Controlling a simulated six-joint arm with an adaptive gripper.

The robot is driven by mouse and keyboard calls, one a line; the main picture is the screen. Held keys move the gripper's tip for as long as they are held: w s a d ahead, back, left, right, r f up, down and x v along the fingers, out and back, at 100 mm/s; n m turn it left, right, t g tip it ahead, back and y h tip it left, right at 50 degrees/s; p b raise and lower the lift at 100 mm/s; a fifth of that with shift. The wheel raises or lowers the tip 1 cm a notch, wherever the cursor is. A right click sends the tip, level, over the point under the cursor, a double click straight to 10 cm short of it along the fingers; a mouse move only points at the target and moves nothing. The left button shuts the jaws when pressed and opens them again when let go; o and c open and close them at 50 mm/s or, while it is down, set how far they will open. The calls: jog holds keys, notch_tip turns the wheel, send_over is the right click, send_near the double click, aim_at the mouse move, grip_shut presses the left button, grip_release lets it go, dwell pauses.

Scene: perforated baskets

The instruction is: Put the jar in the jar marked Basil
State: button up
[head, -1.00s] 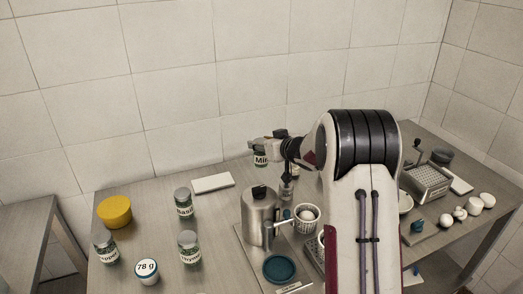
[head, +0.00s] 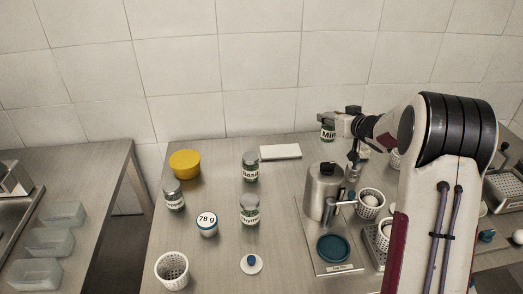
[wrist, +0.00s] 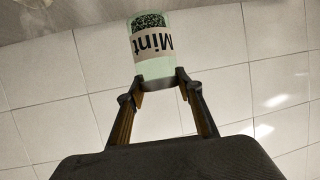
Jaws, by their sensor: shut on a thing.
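My gripper (head: 336,121) is shut on a glass jar labelled Mint (head: 328,133) and holds it above the back of the table, behind the metal pot. In the wrist view the Mint jar (wrist: 151,47) sits between my gripper's fingertips (wrist: 160,82), its label upside down in the picture and dark green contents inside. The jar labelled Basil (head: 250,168) stands upright on the table, left of my gripper and apart from it. It has a grey lid and does not show in the wrist view.
In front of the Basil jar stands a similar jar (head: 250,212); another (head: 174,197) stands left, near a 78 g tub (head: 207,224) and a yellow tub (head: 185,164). A white slab (head: 281,152) lies behind. The metal pot (head: 323,190) stands right of the Basil jar.

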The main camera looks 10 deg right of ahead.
jog(key=s+a+r+n+y, duration=0.1)
jog(key=a+r+y, duration=0.1)
jog(key=a, duration=0.6)
jog(key=s+a+r+n+g+y, duration=0.1)
jog(key=a+r, duration=0.3)
jog(key=a, duration=0.5)
jog(key=s+a+r+n+g+y, duration=0.1)
jog(key=s+a+r+n+y, duration=0.1)
jog(key=a, duration=0.7)
jog(key=shift+s+r+n+y, duration=0.25)
jog(key=shift+r+n, duration=0.25)
jog(key=shift+r, duration=0.25)
jog(key=shift+w+a+f, duration=0.1)
jog(key=shift+f, duration=0.05)
notch_tip(320, 180, down, 6)
jog(key=shift+f, duration=1.9)
jog(key=shift+f, duration=0.1)
